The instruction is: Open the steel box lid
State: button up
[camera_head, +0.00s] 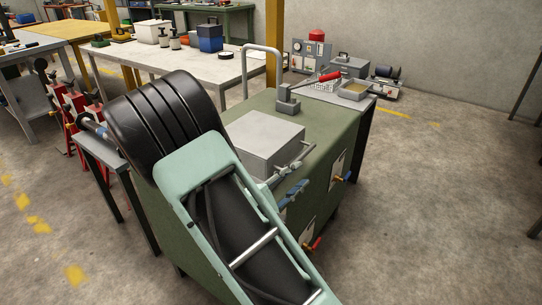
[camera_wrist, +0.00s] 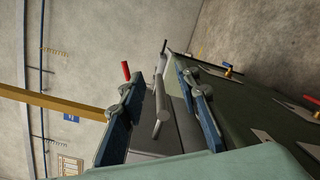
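The grey steel box (camera_head: 262,140) sits on the green cabinet, its flat lid down as far as I can see. A bar handle (camera_head: 303,156) sticks out along its right side. My gripper (camera_head: 298,182) is at this side, partly hidden by my arm. In the wrist view the bar handle (camera_wrist: 160,104) shows between the two blue fingers of my gripper (camera_wrist: 157,76), with gaps on both sides. The gripper is open. Part of the box (camera_wrist: 183,122) shows beyond the handle. Whether the handle lies fully within finger depth is unclear.
A shallow tray (camera_head: 354,89) lies at the far right. Valves with coloured handles stick out of the cabinet's right face. Floor to the right is clear.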

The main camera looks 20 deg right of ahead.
aim_at(299, 157)
jog(key=shift+n+t+y, duration=0.5)
jog(key=shift+n+t, duration=0.2)
jog(key=shift+n, duration=0.1)
jog(key=a, duration=0.1)
jog(key=w+a+f, duration=0.1)
jog(key=w+a, duration=0.1)
jog(key=shift+w+a+f, duration=0.25)
jog(key=shift+a+f, duration=0.15)
jog(key=shift+w+f, duration=0.1)
jog(key=shift+w, duration=0.15)
jog(key=b+x, duration=0.1)
jog(key=x, duration=0.9)
jog(key=shift+w+d, duration=0.15)
grip_shut()
